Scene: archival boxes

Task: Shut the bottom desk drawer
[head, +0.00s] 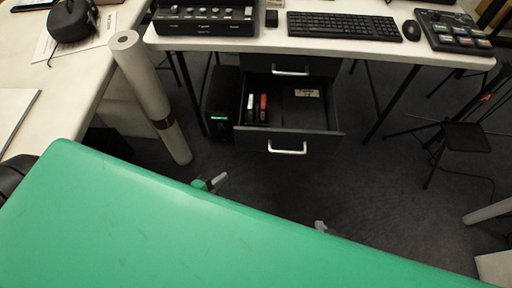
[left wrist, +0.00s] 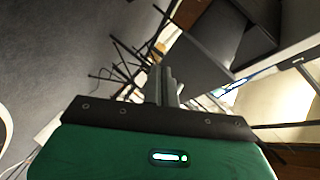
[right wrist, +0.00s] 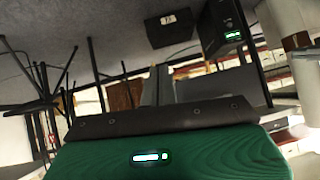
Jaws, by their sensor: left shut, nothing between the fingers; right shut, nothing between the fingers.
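The bottom desk drawer (head: 318,118) is pulled out under the white desk, with its silver handle (head: 287,149) on the front. A red item, a black-and-white item and a pale label show inside it. The upper drawer (head: 325,67) above it looks shut. My left gripper (head: 218,181) is in front of the drawer and to its left, apart from it. My right gripper (head: 321,225) shows only as a small tip, nearer to me and right of the handle. Both look shut and empty in the wrist views, left (left wrist: 162,84) and right (right wrist: 157,86).
A black computer tower (head: 221,105) stands left of the drawer. A tall white roll (head: 148,88) leans by the left table (head: 85,80). A dark stool (head: 466,137) and stands are at the right. The floor before the drawer is clear. My green body hides the foreground.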

